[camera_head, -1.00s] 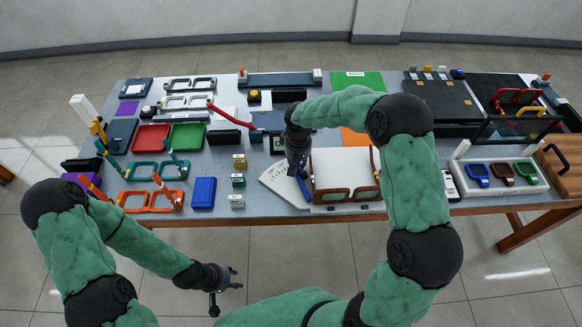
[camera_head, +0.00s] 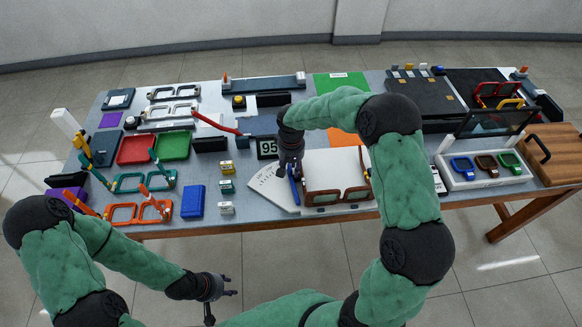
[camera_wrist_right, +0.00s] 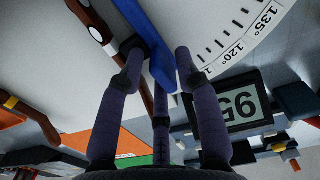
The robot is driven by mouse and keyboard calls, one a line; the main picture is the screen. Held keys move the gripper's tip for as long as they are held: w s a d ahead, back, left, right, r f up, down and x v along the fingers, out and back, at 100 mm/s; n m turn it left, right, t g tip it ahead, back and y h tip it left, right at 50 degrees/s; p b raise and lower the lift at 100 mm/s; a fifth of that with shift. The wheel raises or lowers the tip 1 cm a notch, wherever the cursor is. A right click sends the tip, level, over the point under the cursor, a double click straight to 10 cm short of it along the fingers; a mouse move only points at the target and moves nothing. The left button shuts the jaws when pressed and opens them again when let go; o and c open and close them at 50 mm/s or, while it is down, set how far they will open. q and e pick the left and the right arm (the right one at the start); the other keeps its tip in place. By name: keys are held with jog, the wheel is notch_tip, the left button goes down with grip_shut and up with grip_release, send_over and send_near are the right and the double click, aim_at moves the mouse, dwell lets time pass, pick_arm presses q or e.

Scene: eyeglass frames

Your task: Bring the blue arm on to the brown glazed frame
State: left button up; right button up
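The brown glazed frame (camera_head: 342,196) stands on a white block near the table's front edge, in the middle of the head view. One brown-red arm (camera_head: 362,160) stands back from its right side. The blue arm (camera_head: 294,188) is at the frame's left end, under my right gripper (camera_head: 291,168). In the right wrist view the blue arm (camera_wrist_right: 152,50) lies between the fingertips, close against them. Its contact with the frame's hinge end is hard to make out. My left gripper (camera_head: 226,287) is empty, fingers spread, in front of the table.
A white angle dial (camera_head: 264,186) lies left of the frame, with a display (camera_head: 267,148) reading 95 behind it. A blue box (camera_head: 193,202) and small labelled blocks stand further left. A white stand (camera_head: 472,178) with coloured frames is at the right.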

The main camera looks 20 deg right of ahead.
jog(key=shift+r, duration=0.1)
notch_tip(320, 180, up, 12)
dwell(0.7)
dwell(0.5)
